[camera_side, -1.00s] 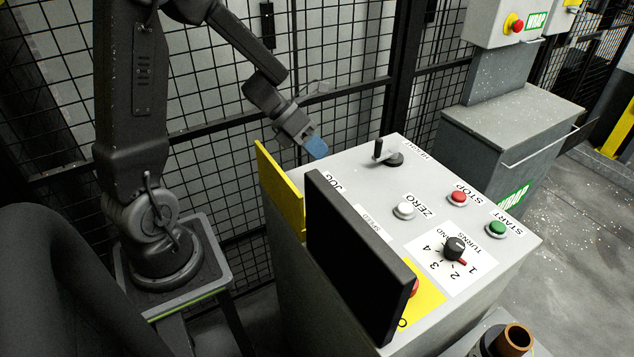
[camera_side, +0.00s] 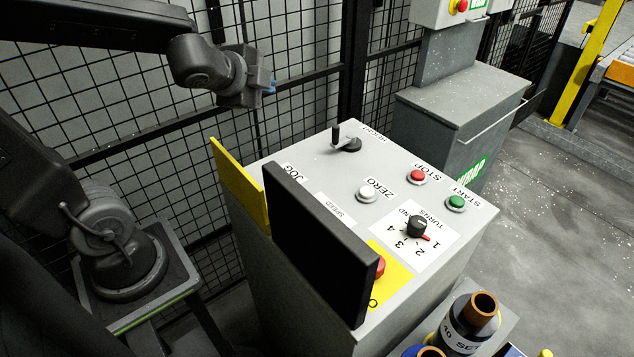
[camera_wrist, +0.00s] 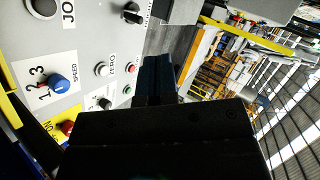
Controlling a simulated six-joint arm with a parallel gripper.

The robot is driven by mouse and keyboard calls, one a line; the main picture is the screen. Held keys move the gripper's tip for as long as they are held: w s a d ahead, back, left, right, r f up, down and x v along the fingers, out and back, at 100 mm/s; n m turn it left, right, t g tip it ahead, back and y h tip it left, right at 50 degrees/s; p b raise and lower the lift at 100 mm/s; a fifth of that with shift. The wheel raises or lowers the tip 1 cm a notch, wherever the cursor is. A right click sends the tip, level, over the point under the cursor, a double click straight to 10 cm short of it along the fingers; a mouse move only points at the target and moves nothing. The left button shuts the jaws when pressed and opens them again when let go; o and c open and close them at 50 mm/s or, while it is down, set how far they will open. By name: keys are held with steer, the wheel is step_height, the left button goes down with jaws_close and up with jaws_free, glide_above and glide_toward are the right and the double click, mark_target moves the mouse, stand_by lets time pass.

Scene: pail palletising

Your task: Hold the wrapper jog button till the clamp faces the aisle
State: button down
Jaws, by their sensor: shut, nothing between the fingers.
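The JOG button shows in the wrist view as a dark round button (camera_wrist: 42,8) in a pale ring, cut by the top edge beside its partly seen label. In the side view the JOG label (camera_side: 294,173) shows, but the button is hidden behind the black screen and yellow plate. My gripper (camera_side: 269,90) is shut and empty, with blue fingertips, raised above and behind the panel's far left corner, apart from it. In the wrist view its dark fingers (camera_wrist: 158,76) are together. I cannot make out the wrapper's clamp in either view.
The grey panel (camera_side: 320,160) carries a HEIGHT lever (camera_side: 346,140), ZERO (camera_side: 368,189), STOP (camera_side: 418,175) and START (camera_side: 457,202) buttons and a TURNS knob (camera_side: 417,226). A yellow plate (camera_side: 239,182) and black screen (camera_side: 315,255) stand at its left. Mesh fence (camera_side: 300,50) runs behind.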

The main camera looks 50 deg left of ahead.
steer(key=s+d+n+g+h, duration=0.4)
steer(key=s+d+n+g, duration=0.1)
steer(key=s+d+n, duration=0.4)
steer(key=s+n, duration=0.2)
steer(key=s, duration=0.2)
steer(key=shift+d+f, duration=0.35)
steer(key=shift+f, duration=0.05)
stand_by(1.0)
steer(key=w+a+r+m+t+y, duration=0.1)
steer(key=w+a+m+t, duration=0.35)
steer(key=w+m, duration=0.45)
steer(key=w+a+r+m+t+y, duration=0.1)
steer(key=w+a+m+t, duration=0.2)
steer(key=w+a+m, duration=0.45)
step_height(320, 180, down, 11)
steer(key=s+m+g+h, duration=0.1)
steer(key=m+g+h, duration=0.6)
steer(key=m, duration=1.3)
steer(key=shift+s+d+f+h, duration=0.2)
steer(key=shift+s+d+h, duration=0.1)
steer(key=shift+h, duration=0.7)
